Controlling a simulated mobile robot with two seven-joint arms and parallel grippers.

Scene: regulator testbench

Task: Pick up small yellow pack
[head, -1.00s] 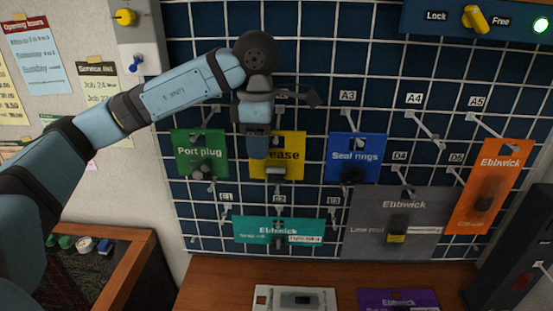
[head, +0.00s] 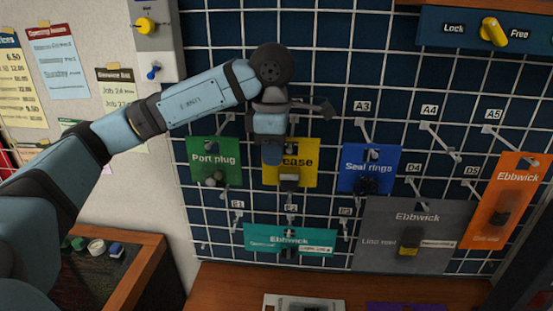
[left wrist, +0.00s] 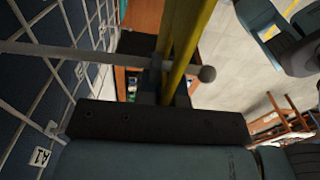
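The small yellow pack (head: 304,168), with "ease" readable on its label, hangs on the wire grid between the green and blue packs. My left gripper (head: 271,155) is right at the pack's upper left and hides part of its label. In the left wrist view the yellow pack (left wrist: 199,40) shows nearly edge-on beyond the dark gripper body. A hook rod with a round end (left wrist: 207,74) crosses there. Whether the fingers are open or closed on the pack cannot be made out. My right gripper is not in view.
A green pack (head: 213,153) hangs to the left and a blue pack (head: 367,158) to the right. A teal pack (head: 262,243), a grey pack (head: 410,220) and an orange pack (head: 507,190) also hang there. Bare hooks, such as A4 (head: 440,142), stick out from the grid.

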